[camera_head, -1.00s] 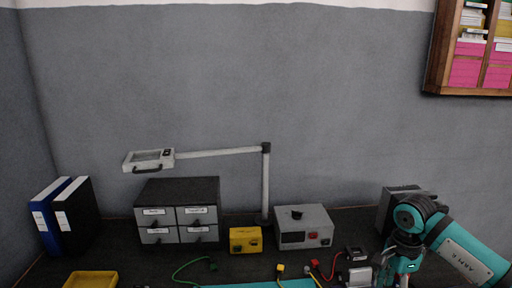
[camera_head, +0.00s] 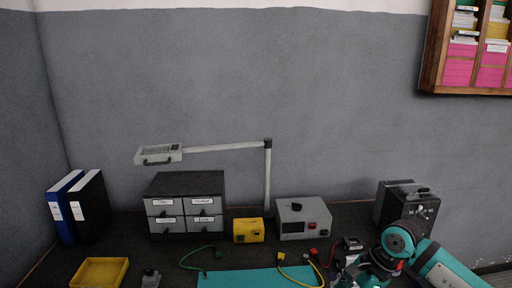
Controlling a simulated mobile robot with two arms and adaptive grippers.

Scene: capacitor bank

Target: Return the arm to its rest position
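My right arm, teal and dark grey, comes in from the lower right. Its wrist is low over the right part of the bench, and the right gripper (camera_head: 347,281) is at the bottom edge, partly cut off. I cannot make out its fingers or whether it holds anything. My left gripper is not in view.
A dark drawer unit (camera_head: 185,183), yellow box (camera_head: 248,230), grey instrument box (camera_head: 303,218) and dark case (camera_head: 412,203) stand along the wall. A teal mat (camera_head: 240,279) carries cables. A yellow tray (camera_head: 99,272), binders (camera_head: 91,207) and a lamp arm (camera_head: 225,147) are left.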

